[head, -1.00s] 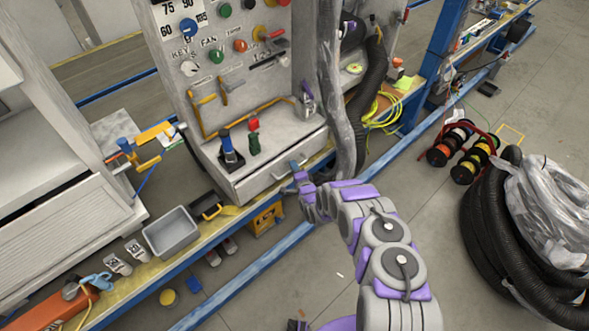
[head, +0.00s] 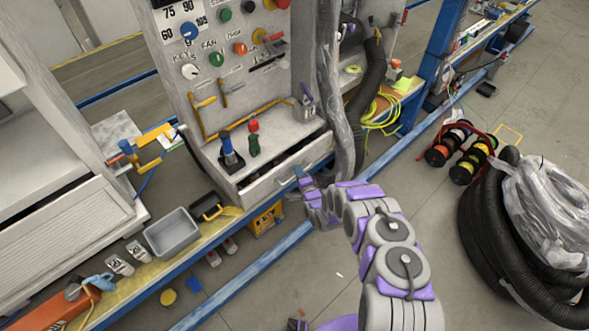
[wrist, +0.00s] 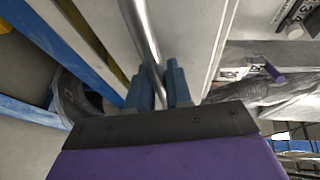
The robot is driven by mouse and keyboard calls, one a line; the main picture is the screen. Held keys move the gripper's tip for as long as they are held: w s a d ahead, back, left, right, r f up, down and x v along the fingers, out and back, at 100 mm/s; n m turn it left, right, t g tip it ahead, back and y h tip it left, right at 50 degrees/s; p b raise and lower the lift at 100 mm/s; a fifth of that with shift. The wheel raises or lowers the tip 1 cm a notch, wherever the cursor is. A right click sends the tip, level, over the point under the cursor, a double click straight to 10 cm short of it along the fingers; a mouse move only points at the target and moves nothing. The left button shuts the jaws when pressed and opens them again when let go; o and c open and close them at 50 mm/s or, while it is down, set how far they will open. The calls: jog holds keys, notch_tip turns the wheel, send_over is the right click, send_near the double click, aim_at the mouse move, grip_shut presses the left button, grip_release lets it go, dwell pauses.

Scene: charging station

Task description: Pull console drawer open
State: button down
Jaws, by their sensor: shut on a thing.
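The console drawer (head: 264,189) is a pale grey box front low on the console, pulled out a little, with a dark gap showing behind its top edge. Its handle is a metal bar (wrist: 142,30), seen running down between my fingers in the wrist view. My gripper (head: 301,177) is at the drawer front in the head view. In the wrist view my gripper (wrist: 161,85) has its two blue fingers on either side of the bar, shut on it. The drawer's inside is mostly hidden from view.
The console panel (head: 205,100) with knobs rises above the drawer. A blue-handled lever (head: 229,152) and a red and green one (head: 254,140) stand on its ledge. A grey bin (head: 172,234) sits at left on the bench. A black hose coil (head: 490,230) lies on the floor at right.

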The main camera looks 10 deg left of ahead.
jog(key=s+d+p, duration=0.2)
jog(key=s+d, duration=1)
jog(key=d, duration=0.2)
jog(key=shift+s+d+f, duration=0.2)
jog(key=shift+s, duration=0.05)
jog(key=c, duration=1.2)
grip_release()
jog(key=shift+w, duration=0.1)
jog(key=shift+o, duration=0.4)
jog(key=shift+r, duration=0.1)
jog(key=p+v, duration=0.2)
jog(key=v, duration=1.5)
